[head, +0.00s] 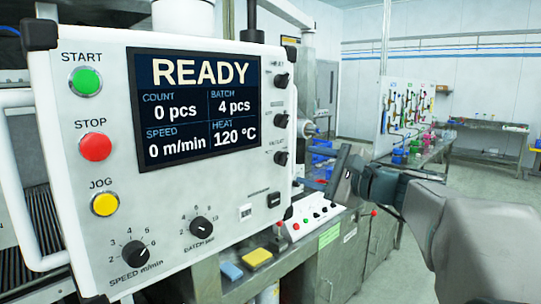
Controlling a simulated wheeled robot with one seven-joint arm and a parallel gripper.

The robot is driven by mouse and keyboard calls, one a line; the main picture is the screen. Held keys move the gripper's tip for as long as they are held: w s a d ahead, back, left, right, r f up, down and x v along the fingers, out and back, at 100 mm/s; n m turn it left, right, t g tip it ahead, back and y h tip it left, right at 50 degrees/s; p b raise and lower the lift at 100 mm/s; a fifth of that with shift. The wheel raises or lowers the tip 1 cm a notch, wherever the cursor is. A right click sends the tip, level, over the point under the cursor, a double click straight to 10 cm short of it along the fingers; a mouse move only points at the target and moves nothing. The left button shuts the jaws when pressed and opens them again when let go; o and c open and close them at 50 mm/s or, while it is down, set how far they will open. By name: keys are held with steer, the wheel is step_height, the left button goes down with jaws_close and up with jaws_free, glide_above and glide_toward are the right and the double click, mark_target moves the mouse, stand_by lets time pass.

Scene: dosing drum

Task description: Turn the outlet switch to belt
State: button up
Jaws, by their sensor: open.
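A white control panel (115,195) fills the left half of the head view. Three small black rotary switches sit in a column at its right edge: an upper one (282,80), a middle one (280,121) and a lower one (281,158). Their labels are too small and slanted to read surely, so I cannot tell which is the outlet switch or where each points. My gripper (343,172) is to the right of the panel, apart from the switches in the picture. It is open with nothing seen in it; its fingers show nearly edge-on.
The panel also carries a READY screen (195,103), a green START button (85,81), a red STOP button (95,147), a yellow JOG button (104,204) and two dials. A bench with sponges (257,257) and a small button box (309,219) stands below and behind.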

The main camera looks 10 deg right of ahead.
mark_target(282, 159)
steer(key=p+x, duration=0.1)
steer(key=x, duration=0.5)
steer(key=c, duration=1)
